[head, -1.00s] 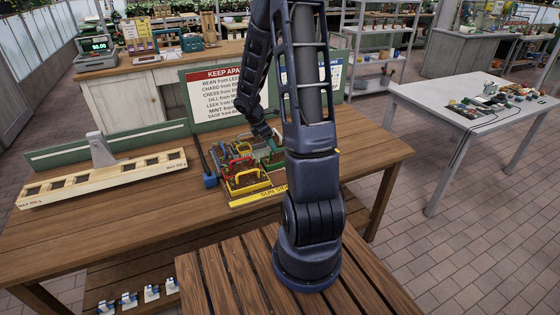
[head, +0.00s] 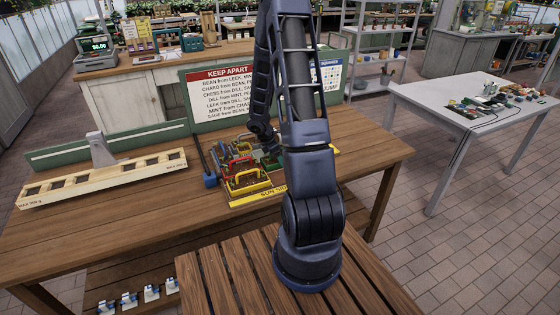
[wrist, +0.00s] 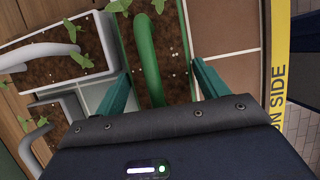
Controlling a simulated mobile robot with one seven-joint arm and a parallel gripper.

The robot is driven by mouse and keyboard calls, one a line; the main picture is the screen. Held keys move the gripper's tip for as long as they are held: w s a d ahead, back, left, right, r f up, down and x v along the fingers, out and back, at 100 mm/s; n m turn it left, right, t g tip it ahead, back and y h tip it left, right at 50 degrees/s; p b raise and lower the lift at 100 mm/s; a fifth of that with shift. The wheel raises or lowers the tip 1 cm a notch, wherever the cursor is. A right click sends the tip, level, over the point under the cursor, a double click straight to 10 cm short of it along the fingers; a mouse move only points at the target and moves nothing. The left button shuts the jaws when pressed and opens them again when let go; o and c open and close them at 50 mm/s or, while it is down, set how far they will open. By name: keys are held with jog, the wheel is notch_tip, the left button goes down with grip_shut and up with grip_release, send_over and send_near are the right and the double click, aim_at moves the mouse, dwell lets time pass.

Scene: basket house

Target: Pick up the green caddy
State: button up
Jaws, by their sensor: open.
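The green caddy (wrist: 150,52) shows in the wrist view, with a thick green arched handle, dark soil and small seedlings. My gripper (wrist: 158,88) is open, with one teal finger on each side of the green handle. Whether the fingers touch the handle I cannot tell. In the head view my arm hides most of the gripper; part of the green caddy (head: 272,158) shows among the other caddies on the wooden table.
A yellow caddy (head: 246,186) and a red-handled caddy (head: 231,170) stand close by. Grey-handled caddies (wrist: 45,52) crowd the left in the wrist view. A yellow "SUN SIDE" strip (wrist: 277,85) edges the right. The "KEEP APART" sign (head: 228,97) stands behind.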

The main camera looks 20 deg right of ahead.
jog(key=shift+f, duration=0.2)
jog(key=c, duration=0.8)
jog(key=shift+r, duration=0.1)
